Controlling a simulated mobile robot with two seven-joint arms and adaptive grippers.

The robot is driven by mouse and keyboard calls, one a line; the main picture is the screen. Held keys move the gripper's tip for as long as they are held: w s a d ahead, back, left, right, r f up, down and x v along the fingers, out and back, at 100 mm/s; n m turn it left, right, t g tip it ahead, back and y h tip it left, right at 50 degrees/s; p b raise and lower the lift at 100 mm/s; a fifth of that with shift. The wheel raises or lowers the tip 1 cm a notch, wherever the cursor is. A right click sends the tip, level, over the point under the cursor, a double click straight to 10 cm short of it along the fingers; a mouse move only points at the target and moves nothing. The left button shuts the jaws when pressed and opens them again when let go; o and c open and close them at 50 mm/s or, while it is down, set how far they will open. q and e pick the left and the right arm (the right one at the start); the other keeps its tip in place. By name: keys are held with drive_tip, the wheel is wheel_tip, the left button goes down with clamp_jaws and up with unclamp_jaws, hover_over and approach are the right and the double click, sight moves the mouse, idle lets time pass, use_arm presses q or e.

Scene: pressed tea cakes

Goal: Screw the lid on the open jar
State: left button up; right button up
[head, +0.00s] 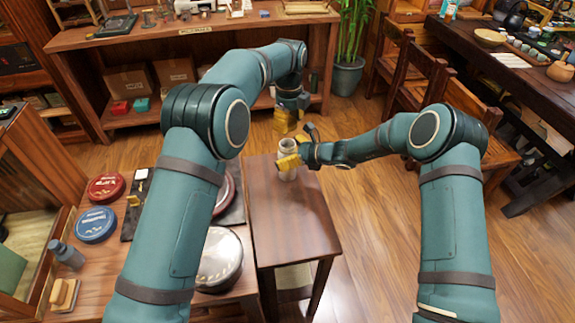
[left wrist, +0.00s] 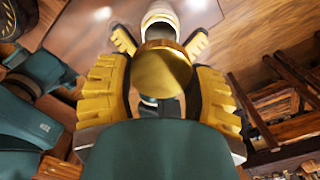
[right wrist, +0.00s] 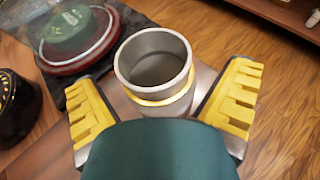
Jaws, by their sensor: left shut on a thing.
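The open jar (head: 288,162) is a silvery cylinder with a gold band, standing upright on the small wooden table (head: 302,225). The right wrist view looks into its empty mouth, where the jar (right wrist: 153,75) sits between the yellow fingers. My right gripper (right wrist: 160,95) is open, with a finger on either side of the jar and gaps showing. My left gripper (head: 286,121) is above the jar in the head view and shut on the round gold lid (left wrist: 164,70). In the left wrist view the lid is apart from the jar (left wrist: 160,18), which shows beyond it.
A lower table at left holds red (head: 106,188) and blue (head: 96,224) round tins and a large pale-topped tin (head: 219,260). Wooden chairs (head: 415,85) stand at right. A potted plant (head: 348,75) is behind. The small table's front part is bare.

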sight(289, 140)
drive_tip(key=c, duration=1.3)
use_arm(q)
drive_tip(key=shift+f, duration=2.45)
use_arm(e)
drive_tip(key=shift+c, duration=0.2)
use_arm(q)
drive_tip(key=shift+f, duration=0.1)
drive_tip(key=shift+f, duration=0.9)
use_arm(e)
drive_tip(key=shift+r, duration=0.1)
